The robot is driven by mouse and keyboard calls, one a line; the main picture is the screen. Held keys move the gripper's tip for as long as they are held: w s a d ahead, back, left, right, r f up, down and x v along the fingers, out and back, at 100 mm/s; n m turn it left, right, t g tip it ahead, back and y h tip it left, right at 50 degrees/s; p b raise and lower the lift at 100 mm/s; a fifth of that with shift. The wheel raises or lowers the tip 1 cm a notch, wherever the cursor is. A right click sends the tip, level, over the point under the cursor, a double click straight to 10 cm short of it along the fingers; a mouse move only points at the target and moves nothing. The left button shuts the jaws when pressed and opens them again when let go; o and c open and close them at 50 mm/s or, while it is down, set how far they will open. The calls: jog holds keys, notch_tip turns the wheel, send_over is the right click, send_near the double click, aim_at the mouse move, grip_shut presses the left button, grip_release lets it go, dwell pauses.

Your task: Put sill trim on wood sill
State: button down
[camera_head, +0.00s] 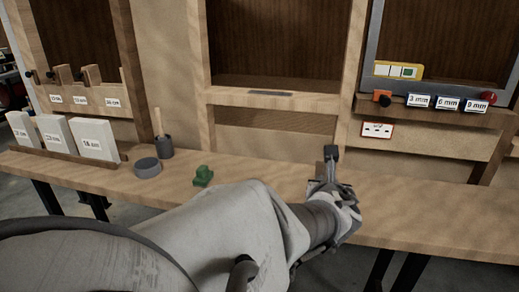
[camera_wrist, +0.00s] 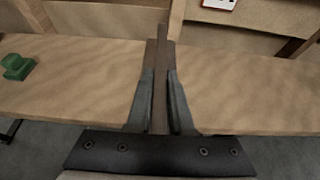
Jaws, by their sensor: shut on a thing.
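My gripper (camera_wrist: 160,78) is shut on a narrow dark brown strip (camera_wrist: 163,34), which looks like the sill trim. The strip runs lengthwise between the fingers and sticks out past their tips in the wrist view. In the head view, my gripper (camera_head: 331,180) is over the right-middle part of the bench, and the strip is mostly hidden there. The wood sill (camera_head: 226,97) is the pale ledge under the middle opening, beyond and to the left of my gripper. A flat grey strip or mark (camera_head: 270,93) lies on this sill; I cannot tell which.
The wooden bench (camera_head: 440,210) is clear on the right. A green object (camera_head: 203,176), a grey round tin (camera_head: 147,167) and a dark cup (camera_head: 165,147) stand to the left. White labelled blocks (camera_head: 95,139) stand farther left. A right ledge (camera_head: 445,113) holds labelled pieces above a socket (camera_head: 377,130).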

jog(key=shift+w+p, duration=0.2)
jog(key=shift+p, duration=0.55)
jog(key=shift+w+a+p, duration=0.15)
jog(key=shift+w+p, duration=0.05)
jog(key=shift+p, duration=0.3)
jog(key=shift+w+a+f+p, duration=0.1)
jog(key=shift+w+f+p, duration=0.25)
jog(key=shift+p, duration=0.5)
jog(key=shift+w+f+p, duration=0.25)
jog(key=shift+f+p, duration=0.1)
jog(key=shift+p, duration=0.5)
jog(key=w+a+f+b, duration=0.1)
jog(key=w+f, duration=0.1)
jog(key=w, duration=0.1)
jog(key=w+a+f+b, duration=0.1)
jog(key=w+f, duration=0.1)
jog(key=w, duration=0.1)
jog(key=w+a+f+b, duration=0.1)
jog(key=w+f, duration=0.1)
jog(key=shift+w+f, duration=0.15)
jog(key=shift+w, duration=0.25)
jog(key=shift+w+f, duration=0.1)
jog(key=shift+f, duration=0.05)
jog(key=shift+f+b, duration=1.1)
jog(key=shift+f, duration=0.7)
